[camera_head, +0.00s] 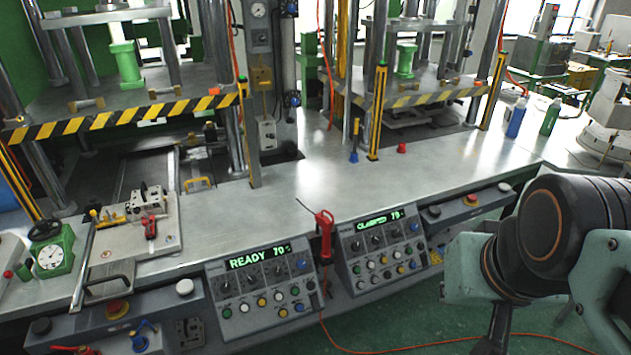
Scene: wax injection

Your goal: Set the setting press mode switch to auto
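Two sloped control panels sit on the front of the bench. The left panel (262,287) has a green display (258,256) reading "READY" and a number that looks like 70. The right panel (382,251) has a display (380,220) reading "CLAMPED" and a number that looks like 19. Each has a row of dark rotary knobs above coloured buttons. Knob labels and pointer positions are too small to read, so I cannot tell which is the mode switch. My arm (555,235) is at the right, apart from both panels; no gripper fingers can be made out.
A red tool (324,234) stands between the panels. A red-topped button (117,309) and blue valve (143,336) are at the lower left. A green gauge (51,257) stands on the bench. An orange cable (420,345) crosses the floor. The bench middle (330,180) is clear.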

